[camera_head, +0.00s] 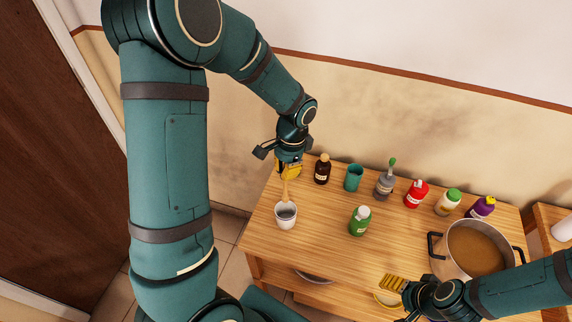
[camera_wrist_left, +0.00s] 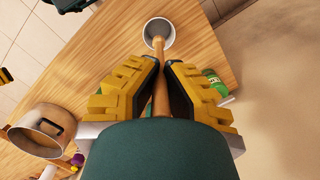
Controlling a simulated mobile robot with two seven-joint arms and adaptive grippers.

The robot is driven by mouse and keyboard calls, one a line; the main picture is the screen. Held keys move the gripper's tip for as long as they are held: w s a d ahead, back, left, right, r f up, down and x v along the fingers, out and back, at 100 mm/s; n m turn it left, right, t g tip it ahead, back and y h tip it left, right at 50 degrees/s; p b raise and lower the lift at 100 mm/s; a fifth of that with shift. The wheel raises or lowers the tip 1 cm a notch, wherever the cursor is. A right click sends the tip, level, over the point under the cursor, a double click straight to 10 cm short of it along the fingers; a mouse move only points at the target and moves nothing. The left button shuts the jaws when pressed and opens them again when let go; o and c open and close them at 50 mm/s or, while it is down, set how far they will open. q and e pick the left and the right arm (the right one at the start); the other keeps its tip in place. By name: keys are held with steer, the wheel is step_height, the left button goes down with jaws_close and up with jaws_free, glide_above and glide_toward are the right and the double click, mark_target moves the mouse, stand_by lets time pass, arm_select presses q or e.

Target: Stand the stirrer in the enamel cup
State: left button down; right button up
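The enamel cup (camera_head: 286,221) is white with a dark inside and stands upright near the table's left front edge. In the left wrist view its round mouth (camera_wrist_left: 151,27) faces me. My left gripper (camera_head: 288,176) is above the cup, pointing down, its yellow fingers closed around the wooden stirrer (camera_head: 285,192). In the left wrist view the stirrer (camera_wrist_left: 160,75) runs between the fingers, its far end overlapping the cup's mouth. I cannot tell how deep the end reaches. My right gripper (camera_head: 398,290) is at the table's front right; its finger opening is unclear.
A green bottle (camera_head: 360,221) stands right of the cup. A large pot (camera_head: 472,250) stands at the right, near my right arm. Bare table surrounds the cup.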

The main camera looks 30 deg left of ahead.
mark_target(285, 195)
arm_select(q)
step_height(285, 195, down, 4)
steer(key=b, duration=0.2)
steer(key=shift+b, duration=0.3)
steer(key=shift+f+b, duration=2.25)
steer(key=shift+f, duration=0.75)
steer(key=c, duration=1.1)
jaws_free()
steer(key=shift+o, duration=0.2)
steer(key=shift+w, duration=0.1)
step_height(285, 195, up, 12)
steer(key=w, duration=0.1)
steer(key=shift+w+d, duration=0.25)
steer(key=shift+d, duration=0.15)
steer(key=shift+f, duration=0.1)
